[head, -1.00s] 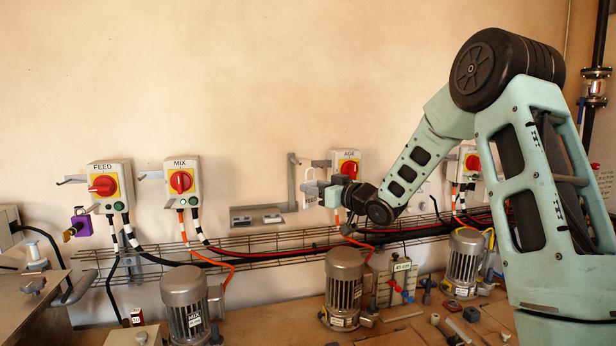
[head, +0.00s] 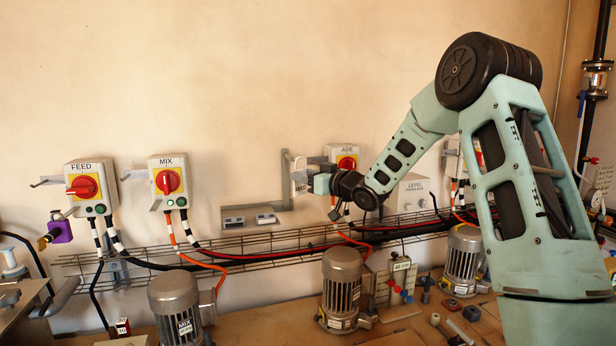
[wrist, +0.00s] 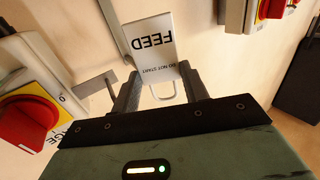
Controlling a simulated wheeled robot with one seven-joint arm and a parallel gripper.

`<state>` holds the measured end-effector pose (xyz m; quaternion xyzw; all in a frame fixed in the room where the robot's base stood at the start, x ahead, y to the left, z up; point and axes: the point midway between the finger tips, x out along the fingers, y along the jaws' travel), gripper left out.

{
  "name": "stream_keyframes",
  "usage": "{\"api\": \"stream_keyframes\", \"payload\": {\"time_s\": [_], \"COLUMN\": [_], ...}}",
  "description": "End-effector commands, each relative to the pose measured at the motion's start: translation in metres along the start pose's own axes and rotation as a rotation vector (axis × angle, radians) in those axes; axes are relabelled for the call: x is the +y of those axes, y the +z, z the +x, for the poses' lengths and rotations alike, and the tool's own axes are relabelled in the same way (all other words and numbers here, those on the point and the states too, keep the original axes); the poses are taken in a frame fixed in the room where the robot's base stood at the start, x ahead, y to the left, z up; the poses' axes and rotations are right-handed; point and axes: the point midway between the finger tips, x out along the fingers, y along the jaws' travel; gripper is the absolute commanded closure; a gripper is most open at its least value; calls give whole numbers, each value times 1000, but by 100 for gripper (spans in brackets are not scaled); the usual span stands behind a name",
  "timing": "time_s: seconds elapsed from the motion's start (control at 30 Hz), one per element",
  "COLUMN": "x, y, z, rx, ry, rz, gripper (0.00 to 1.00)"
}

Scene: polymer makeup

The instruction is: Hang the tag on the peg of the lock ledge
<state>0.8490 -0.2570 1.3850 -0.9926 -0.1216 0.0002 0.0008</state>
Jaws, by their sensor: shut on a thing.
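The tag (wrist: 152,42) is a white plate reading FEED and DO NOT START, with a wire loop at its gripper end. My gripper (wrist: 158,90) is shut on it, the loop between the fingers. In the head view the tag (head: 299,187) is small, at the left of my gripper (head: 316,185). The lock ledge (head: 252,218) seems to be the grey wall plate with small dark-windowed parts and an upright strip (head: 285,178). The tag is beside this strip; I cannot tell if they touch. The peg is not clearly made out.
The AGE switch box (head: 345,152) is close beside my gripper; its red knob (wrist: 28,118) and a grey bracket (wrist: 95,84) are near in the wrist view. The wire cable tray (head: 240,247) runs below. MIX (head: 168,182) and FEED (head: 90,187) switch boxes are farther left.

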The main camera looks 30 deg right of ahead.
Motion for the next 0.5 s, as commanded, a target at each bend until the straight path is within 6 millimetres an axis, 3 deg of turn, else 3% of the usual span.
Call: {"api": "stream_keyframes", "payload": {"time_s": [0.5], "x": [15], "y": [2], "z": [26], "rx": [1], "ry": [0], "rz": [0], "gripper": [77]}}
